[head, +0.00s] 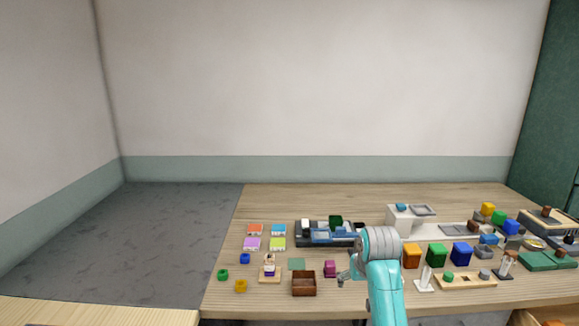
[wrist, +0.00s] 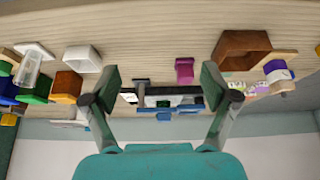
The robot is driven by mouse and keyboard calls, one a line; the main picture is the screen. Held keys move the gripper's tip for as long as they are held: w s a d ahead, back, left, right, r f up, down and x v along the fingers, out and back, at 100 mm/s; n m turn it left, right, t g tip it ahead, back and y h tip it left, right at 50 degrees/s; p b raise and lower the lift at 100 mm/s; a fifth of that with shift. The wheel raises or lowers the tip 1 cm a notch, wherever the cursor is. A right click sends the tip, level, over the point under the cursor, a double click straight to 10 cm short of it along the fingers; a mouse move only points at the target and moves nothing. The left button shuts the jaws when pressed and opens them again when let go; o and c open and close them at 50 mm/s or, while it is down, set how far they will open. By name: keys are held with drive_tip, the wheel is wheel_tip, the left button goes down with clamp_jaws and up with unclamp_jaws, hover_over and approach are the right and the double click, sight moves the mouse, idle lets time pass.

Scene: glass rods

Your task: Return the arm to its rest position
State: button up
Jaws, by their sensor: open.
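My gripper (wrist: 160,82) is open in the wrist view, its two fingers wide apart with nothing held between them. In the head view, my teal arm rises from the bottom edge over the table's front middle, and only a small part of the gripper (head: 345,277) shows left of its grey joint. The gripper is above the wooden table (head: 330,192), near a magenta block (head: 330,267) and a brown open box (head: 303,287). A clear glass rod (head: 428,272) stands upright in a white base right of my arm.
A dark device (head: 313,240) lies behind my gripper. Orange (head: 411,256), green (head: 436,255) and blue (head: 461,254) containers stand at right. Several small coloured blocks lie at left. The right side is crowded; the table's back left is clear.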

drive_tip(key=s+f+t, duration=0.1)
drive_tip(key=s+f, duration=0.4)
drive_tip(key=f, duration=0.6)
drive_tip(key=s+f+t, duration=0.2)
drive_tip(key=s+f, duration=0.5)
drive_tip(key=s, duration=0.5)
drive_tip(key=s+f+t, duration=0.2)
drive_tip(key=s+f, duration=0.6)
drive_tip(key=s, duration=0.4)
drive_tip(key=s+r+t, duration=0.1)
drive_tip(key=s, duration=1)
drive_tip(key=s+r+t, duration=0.3)
drive_tip(key=s+r, duration=1.4)
drive_tip(key=s, duration=0.3)
drive_tip(key=shift+s+r, duration=0.2)
drive_tip(key=shift+s, duration=0.1)
